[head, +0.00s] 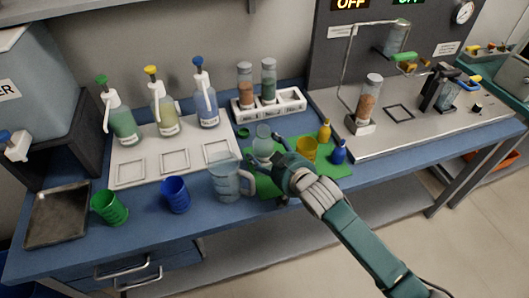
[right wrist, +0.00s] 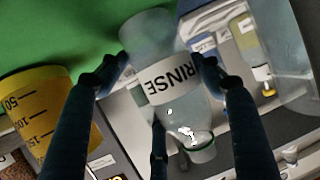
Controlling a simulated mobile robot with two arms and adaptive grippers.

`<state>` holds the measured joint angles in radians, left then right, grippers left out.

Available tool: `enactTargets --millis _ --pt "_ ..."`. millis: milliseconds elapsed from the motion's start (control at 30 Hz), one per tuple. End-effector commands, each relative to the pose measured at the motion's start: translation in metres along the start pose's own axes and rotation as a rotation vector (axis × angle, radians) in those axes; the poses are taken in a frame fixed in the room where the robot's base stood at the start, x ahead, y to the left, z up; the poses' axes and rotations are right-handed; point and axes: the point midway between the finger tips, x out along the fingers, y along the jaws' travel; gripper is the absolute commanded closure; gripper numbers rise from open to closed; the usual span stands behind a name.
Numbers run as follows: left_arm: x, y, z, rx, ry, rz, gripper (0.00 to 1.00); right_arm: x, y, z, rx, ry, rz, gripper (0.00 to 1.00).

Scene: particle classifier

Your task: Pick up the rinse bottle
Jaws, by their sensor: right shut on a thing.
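The rinse bottle (head: 263,141) is a clear bottle at the left part of the green mat (head: 325,172), roughly upright. Its white RINSE label shows in the right wrist view, where the bottle (right wrist: 185,105) is between the two dark fingers. My right gripper (head: 277,153) comes in from the lower right and is shut on the bottle. In the wrist view its fingertips (right wrist: 160,70) are on either side of the label. I cannot tell whether the bottle's base touches the mat. My left gripper is not in view.
A clear pitcher (head: 228,182) stands close to the left. A yellow beaker (head: 306,149), a yellow bottle (head: 324,132) and a blue bottle (head: 339,152) stand close to the right. Blue (head: 175,195) and green (head: 109,208) cups stand near the front edge. Pump bottles stand behind left.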

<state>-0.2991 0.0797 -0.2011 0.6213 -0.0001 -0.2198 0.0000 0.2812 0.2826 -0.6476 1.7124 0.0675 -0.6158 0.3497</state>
Motion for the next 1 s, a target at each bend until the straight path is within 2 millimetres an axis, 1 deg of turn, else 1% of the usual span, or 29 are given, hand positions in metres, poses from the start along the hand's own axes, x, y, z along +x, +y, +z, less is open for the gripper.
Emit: enactTargets --millis 267,467,667,1000 --pt "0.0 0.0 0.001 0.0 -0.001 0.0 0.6 -0.001 0.0 -0.004 0.0 0.003 0.0 0.74" --pt "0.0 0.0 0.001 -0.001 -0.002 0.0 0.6 -0.004 0.0 -0.012 0.0 0.004 0.0 0.74" --pt "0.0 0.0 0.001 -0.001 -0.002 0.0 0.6 -0.01 0.0 -0.026 -0.001 0.006 0.0 0.74" --pt "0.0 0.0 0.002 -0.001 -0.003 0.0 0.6 -0.024 0.0 -0.06 -0.001 0.006 0.0 0.74"
